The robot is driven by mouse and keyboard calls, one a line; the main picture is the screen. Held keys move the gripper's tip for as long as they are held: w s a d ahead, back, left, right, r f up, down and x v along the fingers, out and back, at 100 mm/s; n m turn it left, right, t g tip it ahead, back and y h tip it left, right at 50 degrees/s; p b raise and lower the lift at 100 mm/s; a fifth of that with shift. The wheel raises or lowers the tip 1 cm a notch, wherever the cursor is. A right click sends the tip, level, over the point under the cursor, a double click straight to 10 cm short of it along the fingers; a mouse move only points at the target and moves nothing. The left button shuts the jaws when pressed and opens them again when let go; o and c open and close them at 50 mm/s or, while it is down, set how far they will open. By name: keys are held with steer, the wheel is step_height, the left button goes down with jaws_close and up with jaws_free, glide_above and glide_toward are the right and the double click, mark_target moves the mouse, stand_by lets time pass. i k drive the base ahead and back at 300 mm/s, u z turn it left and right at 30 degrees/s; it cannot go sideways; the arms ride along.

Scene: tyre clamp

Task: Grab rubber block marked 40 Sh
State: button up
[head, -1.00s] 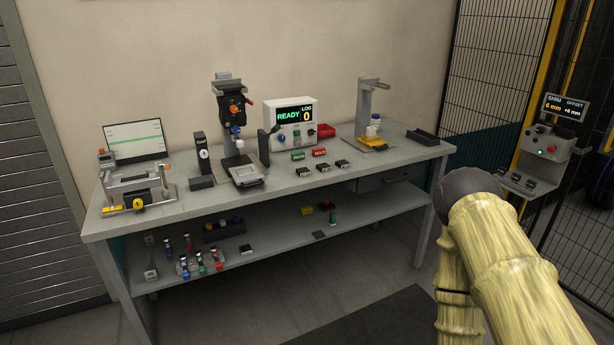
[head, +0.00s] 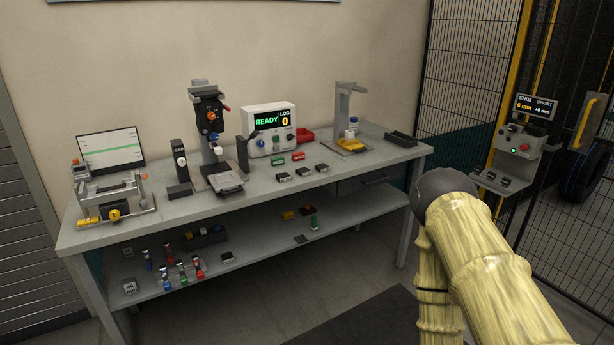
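Several small black blocks with white markings lie on the grey bench top. Three sit in a row in front of the READY display: a left one (head: 283,177), a middle one (head: 302,172) and a right one (head: 321,168). Their markings are too small to read, so I cannot tell which is 40 Sh. Another dark block with a pale mark (head: 228,258) lies on the lower shelf. My gripper is out of view.
A press stand (head: 209,130), a READY display box (head: 270,131) and a second stand (head: 346,115) stand behind the blocks. Green (head: 278,160) and red (head: 298,156) labels lie just behind them. The bench front edge before the blocks is clear. A mesh fence (head: 465,90) stands at right.

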mark_target(321, 168)
steer(key=z, duration=0.15)
steer(key=i, duration=1.3)
steer(key=u, duration=0.15)
